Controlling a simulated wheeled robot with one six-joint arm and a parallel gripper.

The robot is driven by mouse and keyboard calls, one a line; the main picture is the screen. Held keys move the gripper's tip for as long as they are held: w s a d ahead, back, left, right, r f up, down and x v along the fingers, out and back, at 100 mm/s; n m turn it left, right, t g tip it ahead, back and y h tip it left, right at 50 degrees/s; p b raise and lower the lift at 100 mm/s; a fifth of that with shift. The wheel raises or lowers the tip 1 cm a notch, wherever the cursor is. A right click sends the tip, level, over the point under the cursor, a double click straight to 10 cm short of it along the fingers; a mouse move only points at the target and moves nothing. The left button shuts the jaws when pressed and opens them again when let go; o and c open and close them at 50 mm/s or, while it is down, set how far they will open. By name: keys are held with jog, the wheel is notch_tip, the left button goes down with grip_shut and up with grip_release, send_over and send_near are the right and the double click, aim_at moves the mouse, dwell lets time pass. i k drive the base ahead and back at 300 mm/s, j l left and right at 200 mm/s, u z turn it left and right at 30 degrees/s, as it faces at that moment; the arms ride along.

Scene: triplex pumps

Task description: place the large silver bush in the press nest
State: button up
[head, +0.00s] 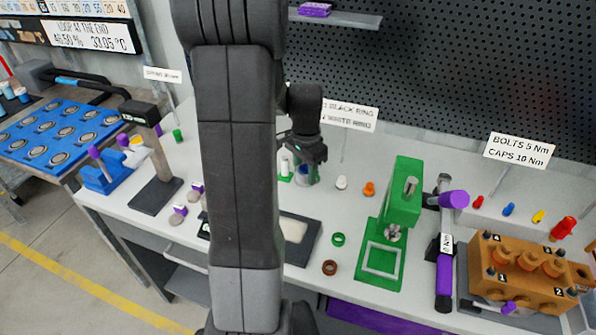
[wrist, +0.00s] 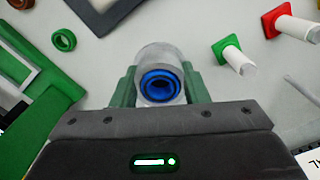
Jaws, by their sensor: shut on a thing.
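My gripper (head: 303,170) is shut on a silver bush with a blue ring inside it. In the wrist view the silver bush (wrist: 158,54) sits between the green fingers (wrist: 160,88), its open blue bore facing the camera. In the head view the bush is mostly hidden by my gripper, with only a bit of blue showing. The green press (head: 402,190) stands to the right of my gripper, apart from it. Its base carries a pale square outline (head: 382,260) under the ram; I cannot tell the nest's exact shape.
A green ring (head: 338,239) and a brown ring (head: 330,267) lie left of the press base. White (head: 341,182) and orange (head: 369,188) parts stand behind. A purple-handled wrench (head: 444,270) and an orange pump block (head: 520,265) are at right. A dark-framed tray (head: 312,240) lies near my arm.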

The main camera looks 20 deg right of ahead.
aim_at(382, 262)
jog(key=k+j, duration=0.3)
jog(key=k, duration=0.15)
jog(key=k+j, duration=0.35)
jog(key=k, duration=0.1)
